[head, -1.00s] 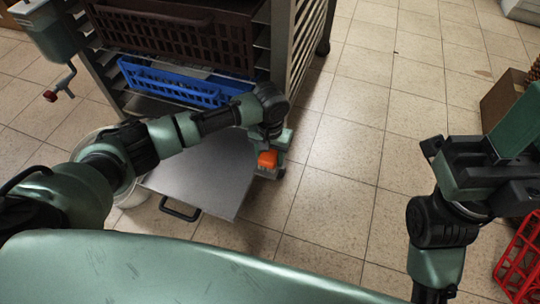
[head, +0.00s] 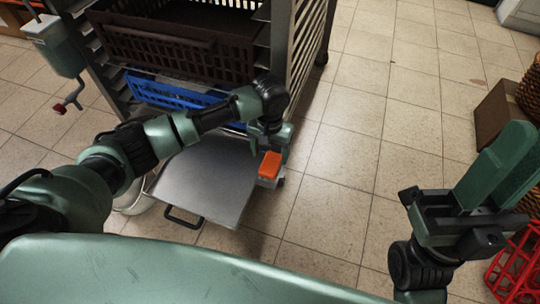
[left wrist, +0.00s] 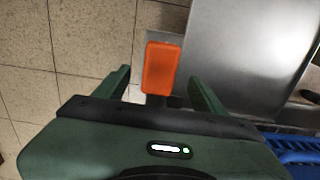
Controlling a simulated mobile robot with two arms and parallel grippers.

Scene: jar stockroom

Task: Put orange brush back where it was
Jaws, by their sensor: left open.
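The orange brush (head: 270,164) shows as an orange block beside the right edge of a grey metal panel (head: 205,178), with a pale grey part below it. In the left wrist view, the brush (left wrist: 160,68) lies between the two finger lines, with space on both sides. My left gripper (head: 272,143) is open around or just above it; I cannot tell how deep the fingers reach. The brush's underside is hidden.
A metal rack stands behind, holding a brown crate (head: 170,42) and a blue crate (head: 165,90). A red crate (head: 515,268) and a cardboard box (head: 495,115) are at the right. The tiled floor (head: 340,150) between is clear.

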